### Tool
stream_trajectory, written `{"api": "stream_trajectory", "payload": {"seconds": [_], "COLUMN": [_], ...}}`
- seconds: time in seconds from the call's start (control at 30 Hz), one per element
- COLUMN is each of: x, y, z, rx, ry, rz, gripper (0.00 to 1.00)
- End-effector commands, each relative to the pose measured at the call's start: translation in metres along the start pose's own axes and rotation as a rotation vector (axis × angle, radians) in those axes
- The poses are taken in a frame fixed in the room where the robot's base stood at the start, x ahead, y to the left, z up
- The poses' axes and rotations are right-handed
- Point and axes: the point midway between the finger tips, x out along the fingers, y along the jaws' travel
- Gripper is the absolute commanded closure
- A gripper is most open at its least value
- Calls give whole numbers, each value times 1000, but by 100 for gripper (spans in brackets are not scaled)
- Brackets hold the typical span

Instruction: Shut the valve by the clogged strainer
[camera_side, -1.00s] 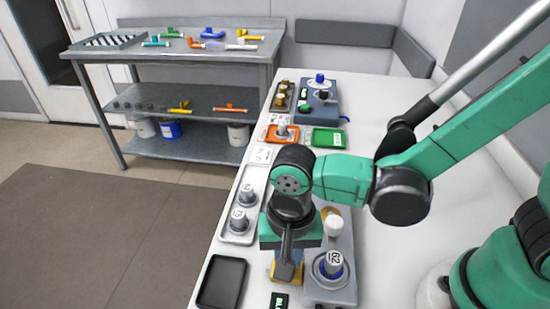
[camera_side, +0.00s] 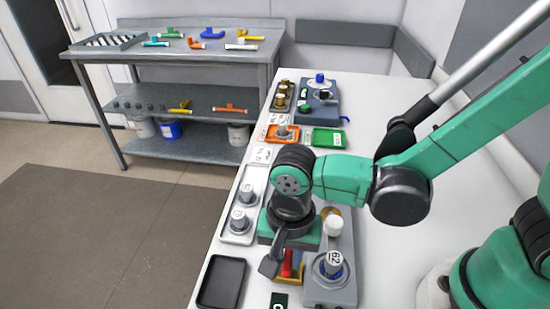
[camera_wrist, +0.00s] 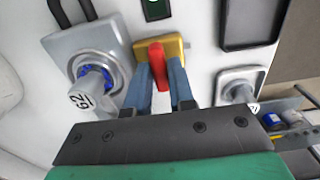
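The valve is a red handle (camera_wrist: 157,62) on a yellow block (camera_wrist: 172,43). In the side view the red handle (camera_side: 287,265) shows just below my gripper (camera_side: 278,262). In the wrist view the two blue-grey fingers of my gripper (camera_wrist: 160,82) lie on either side of the handle, close against it, and appear shut on it. Beside the valve stands a grey block (camera_side: 322,291) bearing a cylinder marked 62 (camera_side: 332,262) with a blue ring at its foot. The cylinder also shows in the wrist view (camera_wrist: 88,97). I cannot see inside the strainer.
A small black display (camera_side: 279,300) with green marking is near the valve. An empty black tray (camera_side: 221,283) is to the left. A grey tray (camera_side: 224,231) holds two lidded cylinders. A white cap (camera_side: 333,226) stands close behind my gripper. The table's right side is clear.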

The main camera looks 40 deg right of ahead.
Motion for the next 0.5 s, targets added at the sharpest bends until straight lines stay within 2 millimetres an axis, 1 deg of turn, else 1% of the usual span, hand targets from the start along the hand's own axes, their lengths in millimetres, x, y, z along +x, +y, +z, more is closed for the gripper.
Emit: {"api": "stream_trajectory", "payload": {"seconds": [0.03, 0.07, 0.1, 0.37, 0.5], "x": [0, 0, 0, 0, -6], "y": [0, 0, 0, 0, 0], "z": [0, 0, 0, 0, 0], "rx": [1, 1, 0, -1, -1], "ry": [1, 0, 0, -1, -1], "rz": [-1, 0, 0, 0, 0], "gripper": [66, 57, 51, 51, 51]}}
